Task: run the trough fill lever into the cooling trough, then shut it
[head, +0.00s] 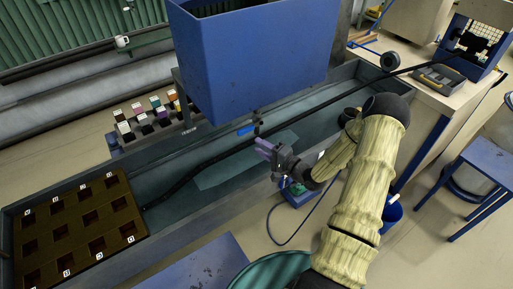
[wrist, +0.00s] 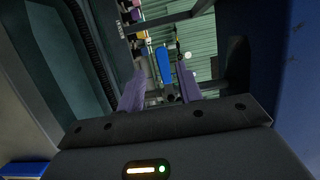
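The fill lever (head: 246,130) is a short blue bar on a dark tap under the big blue tank (head: 255,60). It points left in the head view, above the cooling trough (head: 165,165), a long grey channel with a bluish-green inside. My gripper (head: 263,147) is over the trough, just right of and below the lever. In the wrist view the lever (wrist: 164,64) shows between the purple fingertips, apparently beyond them. The fingers are apart with nothing between them in contact. I cannot make out running water at the tap.
A brown tray with lettered square wells (head: 78,228) sits at the trough's left end. A dark hose (head: 220,155) runs along the trough. Several coloured blocks (head: 150,115) stand behind it. A wooden bench (head: 440,85) and blue stool (head: 490,155) are at right.

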